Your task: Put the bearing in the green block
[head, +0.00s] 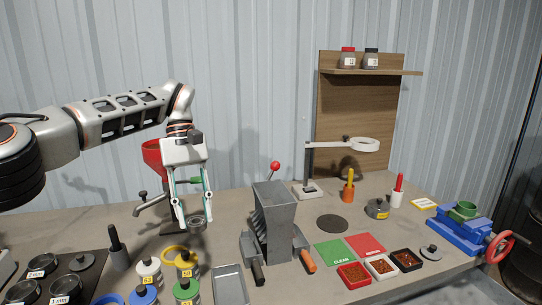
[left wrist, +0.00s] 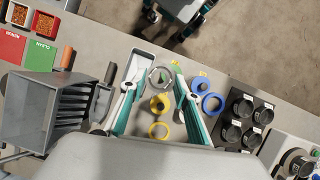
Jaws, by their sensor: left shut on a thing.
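The bearing (head: 195,222) is a grey metal ring. My left gripper (head: 194,216) is shut on it and holds it above the table, over the jars at the front left. In the left wrist view the bearing (left wrist: 160,78) sits between the two fingertips (left wrist: 158,76), with its open hole facing the camera. The green block (head: 463,210) appears to be the green piece with a round opening in the blue vise (head: 462,234) at the far right, well away from the gripper. I cannot make out my right gripper.
A grey hopper (head: 273,205) with a red-knobbed lever stands between the gripper and the vise. Green (head: 335,253) and red (head: 366,245) mats and small trays lie before the vise.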

